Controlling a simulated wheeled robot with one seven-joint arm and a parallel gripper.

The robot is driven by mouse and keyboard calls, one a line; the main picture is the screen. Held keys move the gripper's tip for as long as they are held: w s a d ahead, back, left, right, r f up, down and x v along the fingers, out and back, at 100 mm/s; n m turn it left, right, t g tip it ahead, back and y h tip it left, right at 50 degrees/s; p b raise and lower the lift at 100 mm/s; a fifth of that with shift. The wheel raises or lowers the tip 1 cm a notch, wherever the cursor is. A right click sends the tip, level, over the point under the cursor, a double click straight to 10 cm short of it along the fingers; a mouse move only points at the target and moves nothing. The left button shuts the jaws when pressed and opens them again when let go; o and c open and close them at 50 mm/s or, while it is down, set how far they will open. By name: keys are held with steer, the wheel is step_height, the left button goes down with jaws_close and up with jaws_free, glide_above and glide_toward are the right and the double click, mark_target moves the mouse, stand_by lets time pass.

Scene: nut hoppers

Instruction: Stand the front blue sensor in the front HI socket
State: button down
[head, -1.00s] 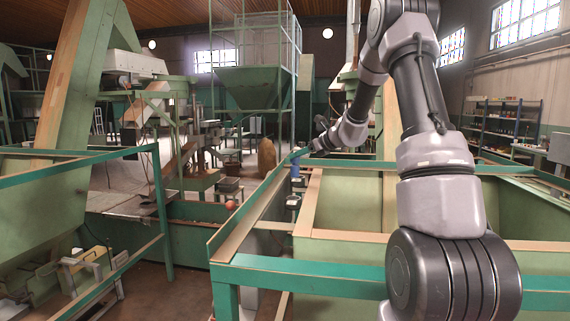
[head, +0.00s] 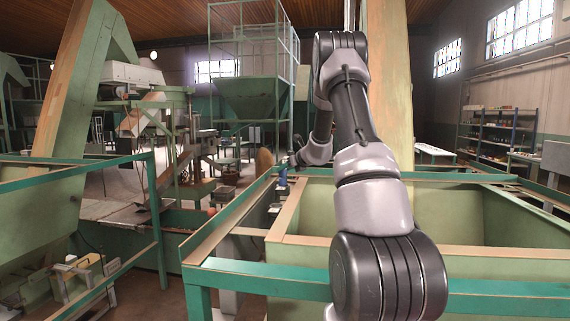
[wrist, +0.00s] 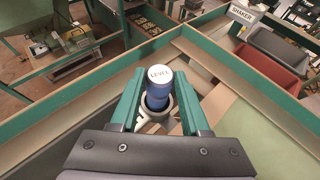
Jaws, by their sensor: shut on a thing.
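My gripper (wrist: 158,106) is shut on a blue sensor (wrist: 157,84) with a pale round top marked LEVEL. The sensor stands between the green jaws in the wrist view, top towards the camera. A grey ring-shaped bracket (wrist: 148,125) shows around or just below its lower part; I cannot tell if the sensor is in it. In the head view the small blue sensor (head: 283,177) is at the far left rim of the near hopper, under my gripper (head: 289,163). The HI lettering is not readable.
The near green hopper (head: 330,254) has wooden and green rims. Small dark brackets (head: 275,209) sit along its left side. A SHAKER sign (wrist: 241,14) and a red tray (wrist: 264,66) lie beyond. Another green frame (head: 80,170) stands left.

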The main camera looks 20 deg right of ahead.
steer(key=shift+f, duration=0.55)
steer(key=shift+f, duration=0.5)
stand_by(1.0)
steer(key=c, duration=0.7)
jaws_free()
steer(key=shift+s+d, duration=0.1)
steer(key=shift+v, duration=5.45)
